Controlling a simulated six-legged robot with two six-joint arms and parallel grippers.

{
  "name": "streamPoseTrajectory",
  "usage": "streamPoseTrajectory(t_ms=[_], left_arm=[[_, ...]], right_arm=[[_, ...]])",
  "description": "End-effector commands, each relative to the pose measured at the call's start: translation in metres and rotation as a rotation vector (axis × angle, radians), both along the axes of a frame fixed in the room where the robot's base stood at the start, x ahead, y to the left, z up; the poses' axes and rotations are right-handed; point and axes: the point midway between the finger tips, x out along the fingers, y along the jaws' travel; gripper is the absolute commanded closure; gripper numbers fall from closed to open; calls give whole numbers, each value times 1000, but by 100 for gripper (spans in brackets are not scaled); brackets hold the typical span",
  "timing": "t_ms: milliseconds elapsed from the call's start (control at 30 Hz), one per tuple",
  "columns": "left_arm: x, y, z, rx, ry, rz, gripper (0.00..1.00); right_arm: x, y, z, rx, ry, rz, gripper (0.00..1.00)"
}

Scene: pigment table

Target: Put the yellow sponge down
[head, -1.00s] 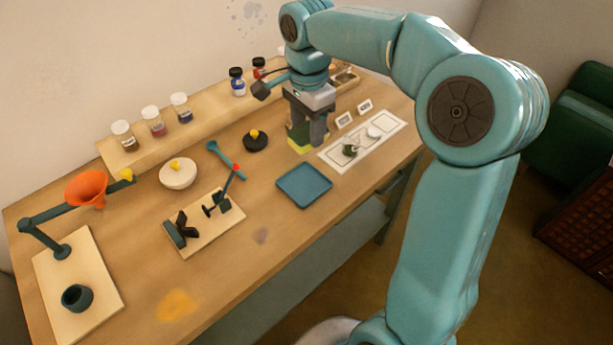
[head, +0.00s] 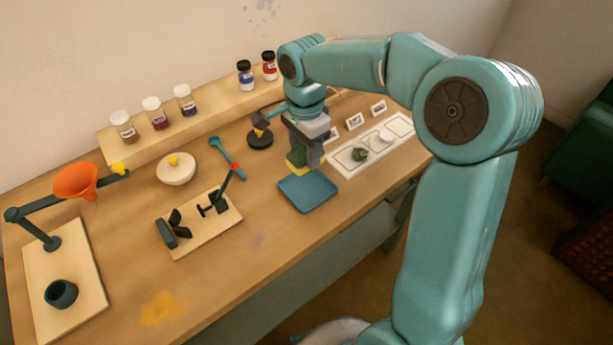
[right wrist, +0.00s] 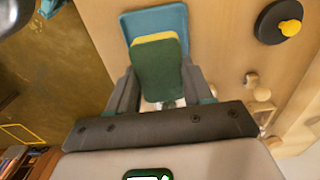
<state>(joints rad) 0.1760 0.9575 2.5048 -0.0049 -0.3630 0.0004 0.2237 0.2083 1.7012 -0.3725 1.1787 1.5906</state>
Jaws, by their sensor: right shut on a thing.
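The yellow sponge (head: 296,166) has a dark green top layer. My right gripper (head: 309,154) is shut on it and holds it at the back edge of the blue tray (head: 309,194). In the right wrist view the sponge (right wrist: 158,68) sits between the two fingers of my right gripper (right wrist: 160,92), green side toward the camera. The blue tray (right wrist: 139,24) shows behind it there. I cannot tell whether the sponge touches the tray. My left gripper is not in view.
A black lid with a yellow knob (head: 260,138) and a teal spoon-like tool (head: 228,158) lie left of my gripper. A white card strip (head: 345,165) with small items lies to the right. A board with a black stand (head: 205,225) is at front left.

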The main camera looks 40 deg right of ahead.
Motion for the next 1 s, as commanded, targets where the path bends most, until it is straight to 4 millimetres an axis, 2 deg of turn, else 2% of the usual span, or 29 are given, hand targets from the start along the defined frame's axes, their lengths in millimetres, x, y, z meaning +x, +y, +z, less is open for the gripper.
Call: streamPoseTrajectory(t_ms=[33, 100, 333, 533, 967, 1000], left_arm=[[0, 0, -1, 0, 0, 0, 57], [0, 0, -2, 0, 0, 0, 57], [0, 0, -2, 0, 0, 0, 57], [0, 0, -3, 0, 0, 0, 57], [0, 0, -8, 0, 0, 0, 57], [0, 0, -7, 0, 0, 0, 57]], right_arm=[[-1, 0, -14, 1, 6, 0, 78], [-1, -1, -28, 1, 5, 0, 78], [1, -2, -52, 0, 2, -1, 78], [1, -4, -83, 0, 2, -1, 78], [1, -4, -93, 0, 0, -1, 78], [1, -4, -91, 0, -1, -1, 43]])
